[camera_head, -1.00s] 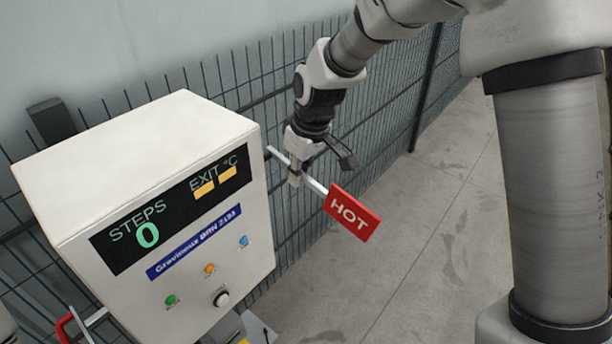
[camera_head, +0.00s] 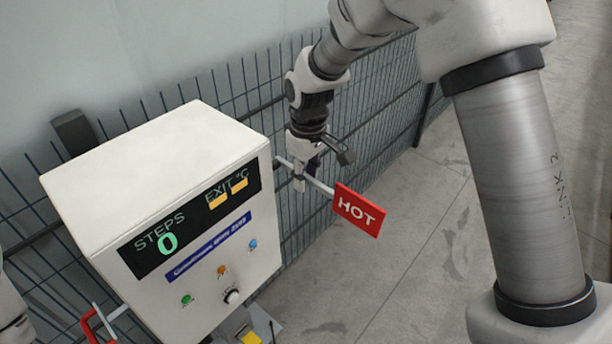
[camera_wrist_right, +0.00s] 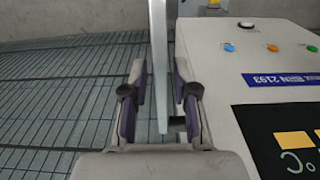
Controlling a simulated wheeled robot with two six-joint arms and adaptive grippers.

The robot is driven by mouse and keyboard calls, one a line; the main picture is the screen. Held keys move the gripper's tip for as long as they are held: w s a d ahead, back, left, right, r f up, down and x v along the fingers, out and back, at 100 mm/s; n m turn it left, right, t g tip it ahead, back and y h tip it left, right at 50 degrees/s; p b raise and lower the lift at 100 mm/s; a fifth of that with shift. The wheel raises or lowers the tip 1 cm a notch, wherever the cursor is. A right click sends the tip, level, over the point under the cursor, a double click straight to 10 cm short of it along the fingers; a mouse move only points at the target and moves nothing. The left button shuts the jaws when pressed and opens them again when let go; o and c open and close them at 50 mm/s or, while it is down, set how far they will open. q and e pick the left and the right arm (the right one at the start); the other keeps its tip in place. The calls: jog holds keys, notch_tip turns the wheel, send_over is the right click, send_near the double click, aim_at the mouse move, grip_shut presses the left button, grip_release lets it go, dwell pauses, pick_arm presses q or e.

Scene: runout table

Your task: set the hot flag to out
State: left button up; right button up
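The red hot flag (camera_head: 359,209) carries the white word HOT and sits at the end of a pale rod. The rod sticks out from the right side of the white control box (camera_head: 120,170). My right gripper (camera_head: 300,182) is at the rod, between the box and the red plate. In the right wrist view, the rod (camera_wrist_right: 160,75) runs between the two fingers of my right gripper (camera_wrist_right: 160,100). Gaps show on both sides, so the fingers are open around it. The red plate is outside the wrist view. My left gripper is not in view.
The box front has a display (camera_head: 190,225) reading STEPS 0, small coloured lights and a knob (camera_head: 231,297). A red handle (camera_head: 88,325) is at the lower left. A wire fence (camera_head: 250,90) stands behind. The floor (camera_head: 400,250) right of the flag is clear.

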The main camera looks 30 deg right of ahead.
jog(key=shift+s, duration=0.1)
notch_tip(320, 180, up, 12)
jog(key=shift+s, duration=0.15)
dwell(0.4)
jog(key=shift+d, duration=0.1)
jog(key=shift+s+f, duration=0.1)
